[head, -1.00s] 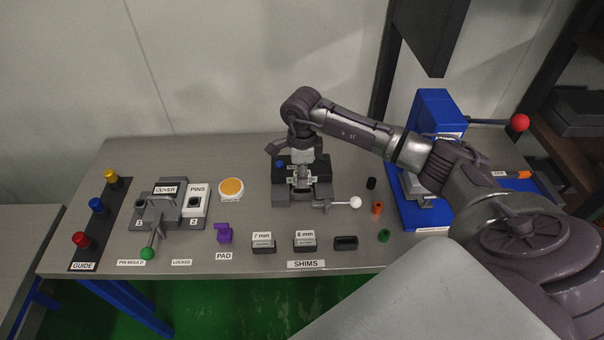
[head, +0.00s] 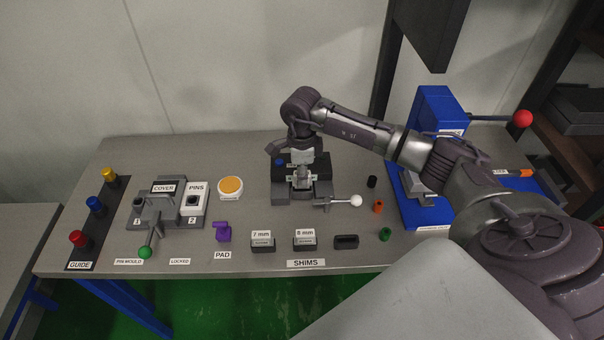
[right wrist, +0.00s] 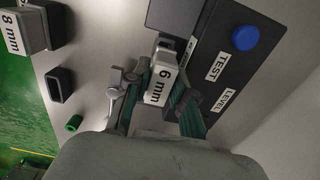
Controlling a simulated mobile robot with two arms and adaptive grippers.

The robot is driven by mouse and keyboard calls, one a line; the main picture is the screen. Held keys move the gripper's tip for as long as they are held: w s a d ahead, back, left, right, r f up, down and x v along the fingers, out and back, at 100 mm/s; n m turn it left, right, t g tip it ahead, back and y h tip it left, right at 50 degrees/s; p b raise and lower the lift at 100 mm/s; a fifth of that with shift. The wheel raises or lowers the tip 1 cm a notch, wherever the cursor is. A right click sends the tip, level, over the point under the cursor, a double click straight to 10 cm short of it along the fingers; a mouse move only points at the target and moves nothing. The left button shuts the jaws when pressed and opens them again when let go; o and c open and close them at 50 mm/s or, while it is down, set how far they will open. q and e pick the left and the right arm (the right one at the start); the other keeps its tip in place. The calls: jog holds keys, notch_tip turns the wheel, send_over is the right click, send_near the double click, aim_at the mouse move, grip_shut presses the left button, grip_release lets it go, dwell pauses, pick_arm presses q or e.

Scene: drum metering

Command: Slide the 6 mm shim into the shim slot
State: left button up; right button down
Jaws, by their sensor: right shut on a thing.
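My right gripper (head: 302,178) is over the dark grey fixture (head: 282,194) at the middle of the table. In the right wrist view the right gripper (right wrist: 160,95) is shut on the 6 mm shim (right wrist: 161,86), a block with a white label. The fixture (right wrist: 177,17) shows just beyond the shim, beside a black panel (right wrist: 222,66) with TEST and LEVEL labels and a blue button (right wrist: 245,38). The shim slot itself is hidden by the gripper and shim, so I cannot tell how far the shim is in. My left gripper is not in view.
The 7 mm (head: 263,241) and 8 mm (head: 305,239) shims stand in holders at the front edge, beside an empty holder (head: 346,242). A white-knobbed lever (head: 355,201) juts right from the fixture. A blue press (head: 437,115) stands at the right.

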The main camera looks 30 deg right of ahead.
jog(key=shift+f+b, duration=1.05)
jog(key=shift+f, duration=0.15)
jog(key=c, duration=0.9)
grip_release()
jog(key=shift+r, duration=0.1)
jog(key=shift+r, duration=3.9)
